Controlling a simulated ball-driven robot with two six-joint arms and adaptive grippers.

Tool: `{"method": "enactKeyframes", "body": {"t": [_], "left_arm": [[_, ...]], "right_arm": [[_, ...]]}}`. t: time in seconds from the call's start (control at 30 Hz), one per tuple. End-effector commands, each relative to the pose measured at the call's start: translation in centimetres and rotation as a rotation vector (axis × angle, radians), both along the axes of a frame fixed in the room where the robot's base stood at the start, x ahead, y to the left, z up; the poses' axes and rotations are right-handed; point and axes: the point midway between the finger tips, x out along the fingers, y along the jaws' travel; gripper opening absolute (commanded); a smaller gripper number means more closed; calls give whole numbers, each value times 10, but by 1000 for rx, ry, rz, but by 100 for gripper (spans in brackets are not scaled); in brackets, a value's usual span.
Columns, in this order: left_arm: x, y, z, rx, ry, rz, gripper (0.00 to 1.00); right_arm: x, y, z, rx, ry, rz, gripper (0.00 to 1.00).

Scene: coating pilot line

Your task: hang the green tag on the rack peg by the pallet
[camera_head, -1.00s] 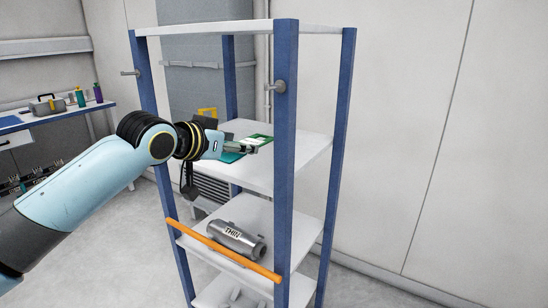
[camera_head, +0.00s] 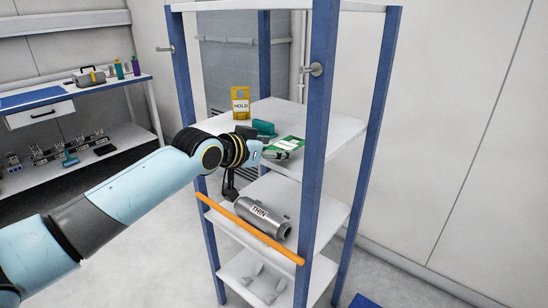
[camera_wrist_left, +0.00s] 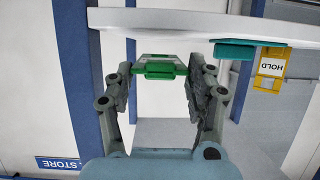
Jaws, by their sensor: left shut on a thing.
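The green tag (camera_head: 290,142), green with a white face, is between the fingers of my left gripper (camera_head: 278,154) over the rack's upper shelf. In the left wrist view the fingers (camera_wrist_left: 160,85) close on both sides of the green tag (camera_wrist_left: 159,67). Whether the tag touches the shelf is unclear. The rack (camera_head: 318,120) has blue posts and white shelves. One grey peg (camera_head: 315,69) sticks out of its near post, above and right of the gripper; another peg (camera_head: 165,49) is on the left post. My right gripper is out of view.
A yellow HOLD tag (camera_head: 241,102) and a teal item (camera_head: 264,127) are on the same shelf. A grey THIN cylinder (camera_head: 262,218) lies lower, behind an orange bar (camera_head: 250,230). A blue flat thing (camera_head: 363,301) shows on the floor at right. A workbench (camera_head: 75,92) stands left.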

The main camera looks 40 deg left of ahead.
Motion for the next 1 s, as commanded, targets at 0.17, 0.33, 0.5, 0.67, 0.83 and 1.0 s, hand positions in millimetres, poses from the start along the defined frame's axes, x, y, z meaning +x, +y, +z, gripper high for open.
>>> {"method": "enactKeyframes", "body": {"t": [0.17, 0.33, 0.5, 0.67, 0.83, 1.0], "left_arm": [[0, 0, -22, -2, 0, 1, 28], [0, 0, -26, 0, -1, 0, 28], [0, 0, -28, 0, -1, 0, 28], [0, 0, -30, 0, 0, 0, 63], [0, 0, -29, 0, 0, 0, 79], [0, 0, -29, 0, -1, 0, 79]], "right_arm": [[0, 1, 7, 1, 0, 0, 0], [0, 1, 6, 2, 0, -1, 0], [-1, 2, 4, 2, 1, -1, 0], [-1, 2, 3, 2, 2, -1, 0], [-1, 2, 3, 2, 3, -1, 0], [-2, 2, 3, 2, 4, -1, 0]]}}
